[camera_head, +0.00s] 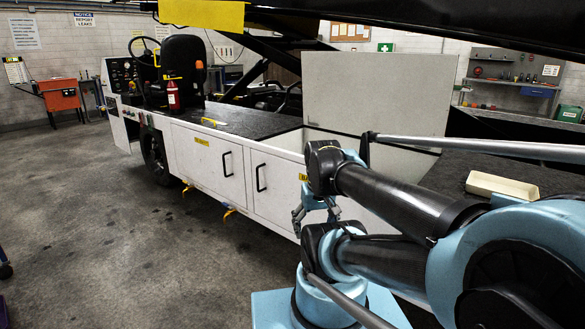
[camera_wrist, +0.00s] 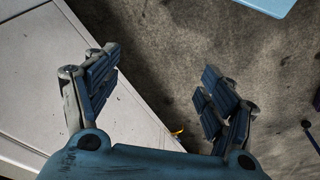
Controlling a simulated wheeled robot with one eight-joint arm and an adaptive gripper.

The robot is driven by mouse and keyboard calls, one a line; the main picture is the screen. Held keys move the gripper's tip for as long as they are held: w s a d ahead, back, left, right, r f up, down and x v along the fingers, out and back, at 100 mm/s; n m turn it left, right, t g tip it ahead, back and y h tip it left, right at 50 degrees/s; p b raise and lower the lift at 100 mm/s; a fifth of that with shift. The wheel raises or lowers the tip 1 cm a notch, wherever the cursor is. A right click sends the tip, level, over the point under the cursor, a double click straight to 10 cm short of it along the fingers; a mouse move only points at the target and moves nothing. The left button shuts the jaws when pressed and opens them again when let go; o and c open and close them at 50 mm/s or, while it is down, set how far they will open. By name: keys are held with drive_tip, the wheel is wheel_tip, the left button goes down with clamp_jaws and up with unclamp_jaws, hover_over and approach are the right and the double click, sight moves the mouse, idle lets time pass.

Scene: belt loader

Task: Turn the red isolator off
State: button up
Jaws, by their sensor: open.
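I cannot make out the red isolator in either view. The white belt loader (camera_head: 210,170) stands along the middle of the head view, partly hidden by my arm. My gripper (camera_wrist: 160,75) is open and empty in the wrist view, its two dark-padded fingers well apart. Below it are a pale panel (camera_wrist: 70,100) of the loader at left and bare floor at right. In the head view my gripper (camera_head: 315,212) hangs beside the loader's near side, left of my arm.
A raised pale lid (camera_head: 375,92) stands over an open compartment, partly behind my arm. Doors with black handles (camera_head: 257,178) line the loader's side. A red extinguisher (camera_head: 173,95) stands by the seat (camera_head: 184,68). A cream tray (camera_head: 502,186) lies at right. The floor (camera_head: 110,245) at left is clear.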

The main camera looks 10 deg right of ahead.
drive_tip(key=c, duration=0.4)
drive_tip(key=shift+w+r, duration=0.15)
drive_tip(key=shift+c, duration=0.5)
drive_tip(key=w+d+r+m+g, duration=0.1)
drive_tip(key=w+d+r+m, duration=0.4)
drive_tip(key=w+d+r, duration=0.85)
drive_tip(key=w+d+m, duration=0.1)
drive_tip(key=w+d, duration=0.1)
drive_tip(key=d, duration=0.2)
drive_tip(key=w+d+m, duration=0.1)
drive_tip(key=w+d, duration=0.2)
drive_tip(key=d, duration=0.1)
drive_tip(key=w+d+f, duration=0.1)
drive_tip(key=w+d, duration=0.2)
drive_tip(key=d, duration=0.2)
drive_tip(key=shift+w+d+m+g, duration=0.1)
drive_tip(key=shift+w+m+g, duration=0.1)
drive_tip(key=shift+m+g, duration=0.2)
drive_tip(key=w+d+f+m, duration=0.1)
drive_tip(key=d, duration=0.6)
drive_tip(key=w+d+f+m, duration=0.1)
drive_tip(key=w+d+f, duration=0.1)
drive_tip(key=d, duration=0.4)
drive_tip(key=f, duration=1.6)
drive_tip(key=shift+s+f, duration=0.15)
drive_tip(key=shift+s, duration=0.15)
